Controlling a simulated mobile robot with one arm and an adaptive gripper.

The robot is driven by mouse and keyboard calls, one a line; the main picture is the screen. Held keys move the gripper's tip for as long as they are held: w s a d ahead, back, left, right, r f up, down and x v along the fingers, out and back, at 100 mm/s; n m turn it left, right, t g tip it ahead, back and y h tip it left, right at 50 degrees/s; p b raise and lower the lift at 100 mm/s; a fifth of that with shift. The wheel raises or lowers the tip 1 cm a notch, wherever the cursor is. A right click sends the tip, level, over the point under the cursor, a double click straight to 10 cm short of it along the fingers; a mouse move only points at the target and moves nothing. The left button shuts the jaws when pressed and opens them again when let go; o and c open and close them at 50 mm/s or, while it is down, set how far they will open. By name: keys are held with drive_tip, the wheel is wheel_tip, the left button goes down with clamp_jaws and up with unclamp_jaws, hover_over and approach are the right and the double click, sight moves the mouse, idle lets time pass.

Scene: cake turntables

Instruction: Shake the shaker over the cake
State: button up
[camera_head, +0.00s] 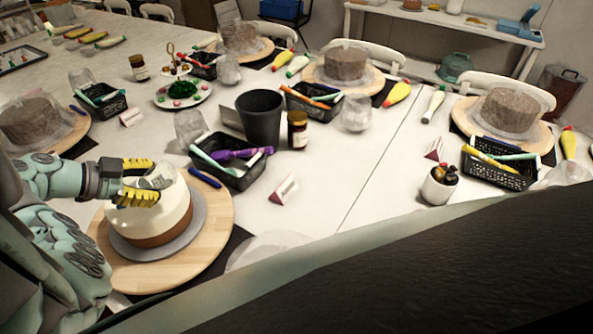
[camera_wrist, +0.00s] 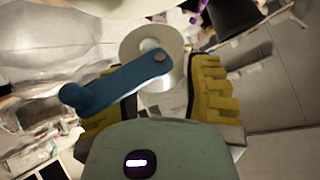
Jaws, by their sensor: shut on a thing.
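My gripper (camera_head: 146,181) has yellow-padded fingers and is shut on the shaker (camera_head: 159,179), a small grey thing that shows only partly between them in the head view.
The board sits on a wooden turntable (camera_head: 219,243). Behind it are a black basket of pens (camera_head: 236,178), a black cup (camera_head: 262,120) and a brown jar (camera_head: 297,130). More wrapped cakes stand around the table. The white tabletop (camera_head: 350,220) right of the turntable is mostly clear.

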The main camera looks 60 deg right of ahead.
drive_tip(key=shift+r, duration=0.1)
idle(0.4)
drive_tip(key=shift+s+d+r, duration=0.25)
drive_tip(key=shift+w+a+f+b, duration=0.25)
drive_tip(key=shift+f+b, duration=0.15)
drive_tip(key=shift+r, duration=0.15)
drive_tip(key=shift+w+a+g+h, duration=0.1)
drive_tip(key=shift+g+h, duration=0.2)
drive_tip(key=shift+r+h+b, duration=0.1)
drive_tip(key=shift+h+b, duration=0.2)
drive_tip(key=shift+b, duration=0.05)
